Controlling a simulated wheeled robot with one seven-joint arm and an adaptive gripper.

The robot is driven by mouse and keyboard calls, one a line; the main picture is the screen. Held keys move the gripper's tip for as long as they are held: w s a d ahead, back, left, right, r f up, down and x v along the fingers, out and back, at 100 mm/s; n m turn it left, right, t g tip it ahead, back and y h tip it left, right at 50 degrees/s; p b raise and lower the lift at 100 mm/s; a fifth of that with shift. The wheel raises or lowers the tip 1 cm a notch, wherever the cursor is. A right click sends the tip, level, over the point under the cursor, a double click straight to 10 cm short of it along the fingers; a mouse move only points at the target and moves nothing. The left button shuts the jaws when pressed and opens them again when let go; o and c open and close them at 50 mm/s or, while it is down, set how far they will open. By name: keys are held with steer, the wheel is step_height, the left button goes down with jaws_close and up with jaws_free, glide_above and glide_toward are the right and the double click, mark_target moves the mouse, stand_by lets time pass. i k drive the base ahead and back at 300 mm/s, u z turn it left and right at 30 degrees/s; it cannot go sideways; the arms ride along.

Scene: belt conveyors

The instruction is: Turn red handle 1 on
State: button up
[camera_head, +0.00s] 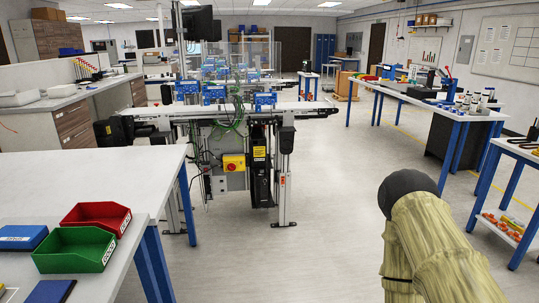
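A small yellow box (239,159) with a red handle (231,166) on its front is mounted low on the frame of the belt conveyor (300,109), left of the picture's middle. The handle is too small to tell which way it is turned. No number is readable on it. Part of my arm, in a tan cover with a dark rounded end, rises at the lower right, well apart from the box. My gripper is not in view.
A white table (88,178) with a red bin (97,215) and a green bin (75,248) stands at the left front. Workbenches (440,105) line the right side. The grey floor (335,200) before the conveyor is clear.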

mark_target(231, 167)
steer(key=u, duration=0.2)
steer(key=i, duration=1.6)
steer(key=u, duration=0.45)
steer(key=i, duration=1.9)
steer(key=u, duration=0.2)
